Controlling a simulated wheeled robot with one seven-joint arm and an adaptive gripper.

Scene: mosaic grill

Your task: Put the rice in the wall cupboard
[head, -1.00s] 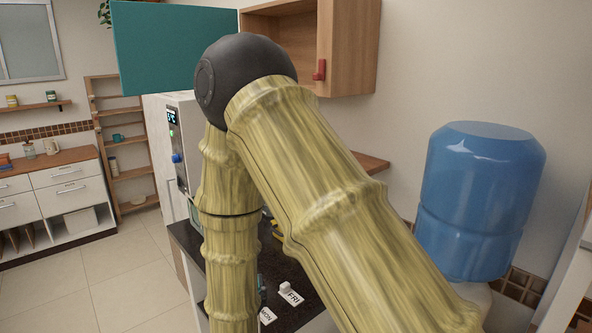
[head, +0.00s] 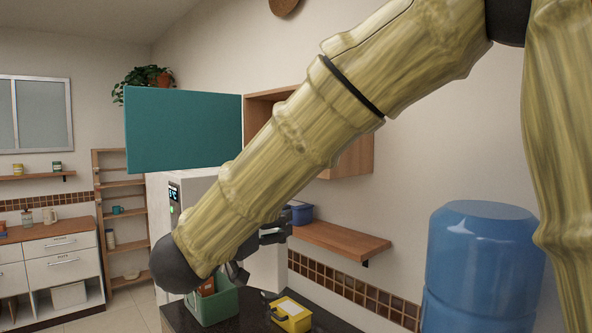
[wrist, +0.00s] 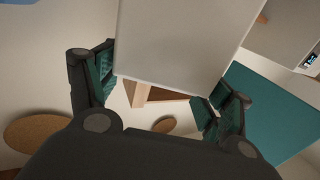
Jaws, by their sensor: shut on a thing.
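In the wrist view, my gripper (wrist: 165,82) is shut on a plain pale grey box-shaped pack (wrist: 185,45), apparently the rice; no label shows. In the head view, my gripper's dark parts (head: 270,232) show partly behind my forearm, and the pack is hidden there. The wooden wall cupboard (head: 355,158) hangs on the wall, with its teal door (head: 183,130) swung open to the left. My forearm covers much of its opening. The teal door (wrist: 270,108) also shows in the wrist view, right of my gripper. My gripper is below the cupboard in the head view.
A wooden wall shelf (head: 345,241) with a blue container (head: 299,213) is below the cupboard. A green bin (head: 215,306) and a yellow box (head: 291,316) stand on the dark counter. A white appliance (head: 200,180) is behind my forearm. A blue water bottle (head: 480,265) stands at right.

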